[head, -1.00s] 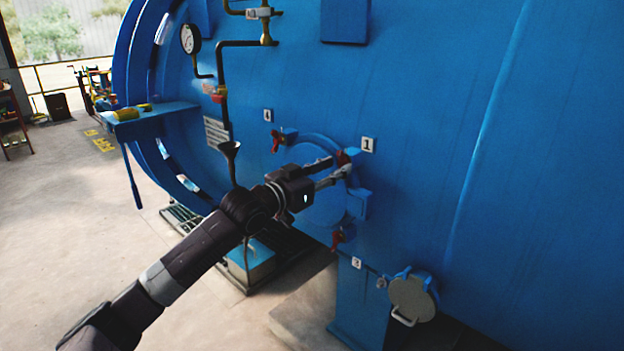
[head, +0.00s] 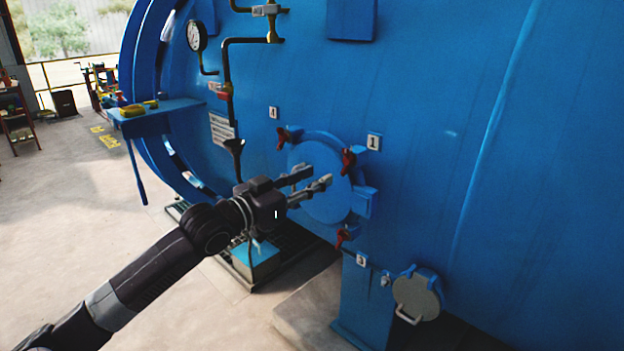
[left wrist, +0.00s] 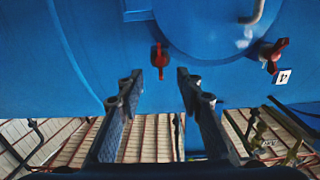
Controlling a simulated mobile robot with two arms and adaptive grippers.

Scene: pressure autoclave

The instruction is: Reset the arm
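My left gripper (head: 313,177) is open and empty in front of the round blue hatch (head: 325,204) on the big blue vessel. Red clamp handles sit around the hatch: one by label 1 (head: 348,160), one by label 4 (head: 288,135), one lower down (head: 343,236). The fingers stand apart from the handle by label 1. In the left wrist view the open fingers (left wrist: 160,85) show nothing between them; one red handle (left wrist: 159,60) is ahead of them and another (left wrist: 272,54) is at right by label 4. My right gripper is out of view.
A blue side shelf (head: 165,108) juts out farther left. A grey round cap (head: 415,298) is low at right. Open floor (head: 90,200) lies at left.

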